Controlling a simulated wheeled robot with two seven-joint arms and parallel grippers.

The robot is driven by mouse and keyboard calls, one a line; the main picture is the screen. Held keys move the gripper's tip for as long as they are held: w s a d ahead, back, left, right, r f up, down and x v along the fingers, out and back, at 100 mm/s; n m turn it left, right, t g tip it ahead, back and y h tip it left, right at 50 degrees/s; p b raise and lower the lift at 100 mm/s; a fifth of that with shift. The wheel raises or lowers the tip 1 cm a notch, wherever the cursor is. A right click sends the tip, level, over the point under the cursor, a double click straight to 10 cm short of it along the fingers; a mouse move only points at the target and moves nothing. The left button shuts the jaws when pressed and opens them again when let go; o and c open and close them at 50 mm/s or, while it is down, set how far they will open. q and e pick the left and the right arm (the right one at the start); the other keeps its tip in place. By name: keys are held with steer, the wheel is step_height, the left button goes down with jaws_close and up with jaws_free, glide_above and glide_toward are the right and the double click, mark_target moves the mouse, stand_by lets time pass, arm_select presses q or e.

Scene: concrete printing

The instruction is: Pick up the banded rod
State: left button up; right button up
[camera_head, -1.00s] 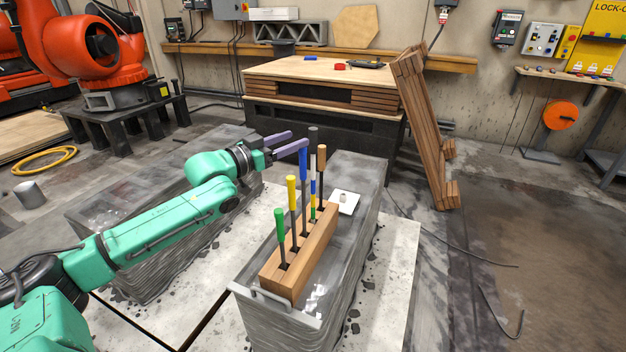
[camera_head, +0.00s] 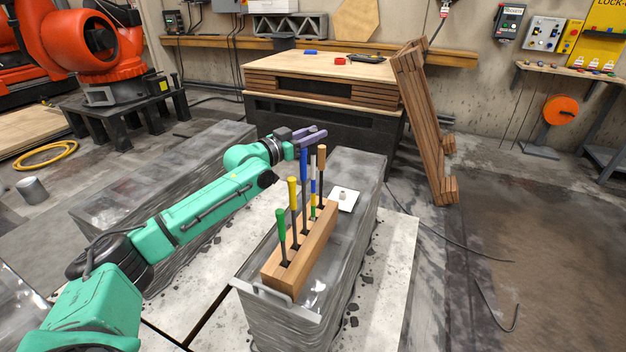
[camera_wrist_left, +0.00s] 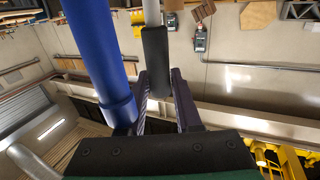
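The banded rod (camera_head: 313,186) stands upright in the wooden rack (camera_head: 300,248), with white, blue, yellow and green bands. In the left wrist view its dark grey top section (camera_wrist_left: 155,62) shows at my left gripper's fingers, with a pale section adjoining it. My left gripper (camera_head: 318,134) is open at the height of the rod's top, and its fingers hide that top in the head view. I cannot tell whether a finger touches the rod. The blue-handled tool (camera_head: 304,165) stands close beside the fingers. My right gripper is not in view.
Green (camera_head: 280,222), yellow (camera_head: 292,192) and brown-handled (camera_head: 321,160) tools share the rack. A white plate (camera_head: 346,204) with a small object lies right of it on the grey printed block (camera_head: 352,172). A wooden-topped bench (camera_head: 325,66) stands behind.

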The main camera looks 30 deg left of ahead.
arm_select(q)
jaws_close()
stand_by(1.1)
